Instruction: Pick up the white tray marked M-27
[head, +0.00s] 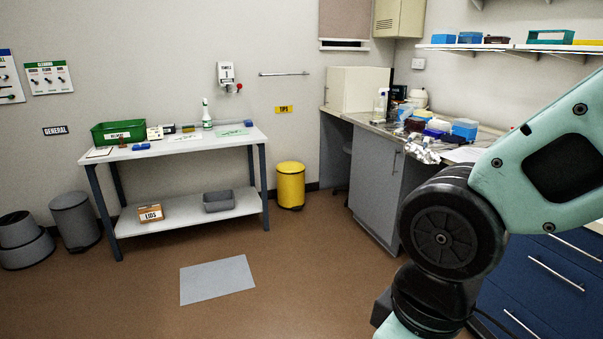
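I cannot make out a white tray marked M-27 in the head view. Several small items stand on the cluttered bench (378,128) at the right, but their labels are too small to read, and my arm hides part of that bench. My teal and black arm fills the right side and runs out of the frame at the right edge. I do not see my gripper. A silvery object (423,149) lies at the bench's front edge; I cannot tell what it is.
A white side table (180,150) at the left bears a green crate (118,132) and a spray bottle (207,114). A yellow bin (291,186) stands right of it. A grey mat (217,279) lies on the brown floor. The middle floor is clear.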

